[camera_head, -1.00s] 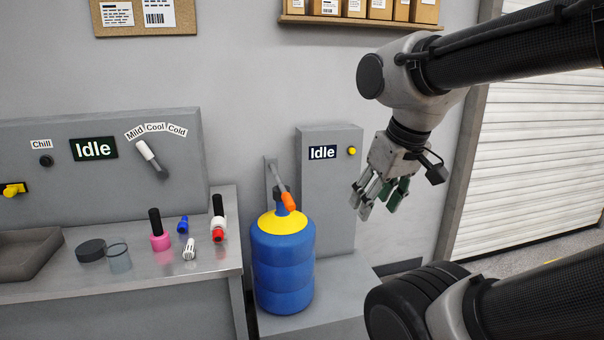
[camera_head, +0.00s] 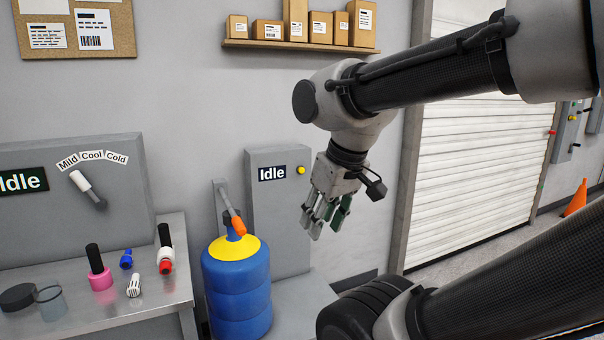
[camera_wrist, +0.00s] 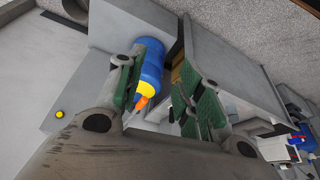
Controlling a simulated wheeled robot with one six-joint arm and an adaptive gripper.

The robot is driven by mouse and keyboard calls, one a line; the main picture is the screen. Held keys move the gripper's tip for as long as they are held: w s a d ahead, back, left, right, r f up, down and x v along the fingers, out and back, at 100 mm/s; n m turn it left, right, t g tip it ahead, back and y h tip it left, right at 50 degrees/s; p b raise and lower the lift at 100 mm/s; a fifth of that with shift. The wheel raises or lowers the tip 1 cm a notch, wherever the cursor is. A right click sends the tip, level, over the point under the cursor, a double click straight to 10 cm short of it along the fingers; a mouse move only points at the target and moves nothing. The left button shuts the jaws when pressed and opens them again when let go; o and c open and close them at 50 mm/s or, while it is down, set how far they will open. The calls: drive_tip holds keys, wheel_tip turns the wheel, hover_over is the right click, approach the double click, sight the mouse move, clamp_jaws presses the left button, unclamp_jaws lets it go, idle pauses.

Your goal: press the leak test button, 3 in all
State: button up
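A round yellow button (camera_head: 301,170) sits on the front of an upright grey box (camera_head: 279,225), right of a dark display (camera_head: 272,174) reading "Idle". No label naming the leak test is readable. The wrist view shows a yellow button (camera_wrist: 59,114) on a grey face left of my fingers. My gripper (camera_head: 326,222) hangs fingers down, in front of the box and to the lower right of the button in the picture. It is open and empty, with its green-padded fingers apart in the wrist view (camera_wrist: 160,95). It appears clear of the button.
A blue barrel (camera_head: 238,290) with a yellow top and orange-tipped lever stands left of the box. A metal bench (camera_head: 115,310) at left holds small fittings and a lever panel (camera_head: 120,160). A shelf of cartons (camera_head: 300,45) hangs above. A roller door (camera_head: 470,180) is at right.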

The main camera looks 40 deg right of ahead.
clamp_jaws()
idle(1.1)
